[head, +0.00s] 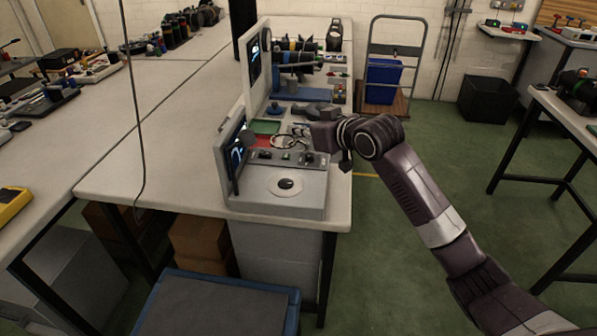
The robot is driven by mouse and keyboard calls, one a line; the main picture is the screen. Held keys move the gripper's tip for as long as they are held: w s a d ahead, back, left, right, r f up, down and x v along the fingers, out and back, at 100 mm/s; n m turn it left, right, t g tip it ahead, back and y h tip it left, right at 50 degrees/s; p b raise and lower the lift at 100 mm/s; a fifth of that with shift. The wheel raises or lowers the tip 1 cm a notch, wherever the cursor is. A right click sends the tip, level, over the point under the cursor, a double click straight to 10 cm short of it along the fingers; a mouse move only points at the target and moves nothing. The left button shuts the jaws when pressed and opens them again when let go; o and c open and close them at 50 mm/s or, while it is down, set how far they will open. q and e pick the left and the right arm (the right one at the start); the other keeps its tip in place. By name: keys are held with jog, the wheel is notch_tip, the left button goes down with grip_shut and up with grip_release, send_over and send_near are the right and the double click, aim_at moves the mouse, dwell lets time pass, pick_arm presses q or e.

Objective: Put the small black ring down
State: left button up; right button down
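A small dark round piece (286,184) sits on the pale disc on top of a grey bench device (252,203). It may be the small black ring, but it is too small to be sure. My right gripper (308,118) is above the back right part of the device, near the bench's right edge, behind and to the right of the dark piece and apart from it. Its fingers are small and dark against the clutter, so I cannot tell if they are open or hold anything. My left gripper is not in view.
A screen (235,150) stands upright at the device's left. The white bench (160,150) is clear to the left. A hanging cable (138,110) crosses the view. A blue-edged box (215,283) stands in front.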

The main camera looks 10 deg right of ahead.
aim_at(298, 182)
notch_tip(298, 182, down, 13)
jog(key=shift+r, duration=0.1)
dwell(0.3)
jog(key=shift+f, duration=0.5)
jog(key=c, duration=2.6)
grip_release()
jog(key=shift+f, duration=0.1)
jog(key=o, duration=0.4)
jog(key=shift+o, duration=0.2)
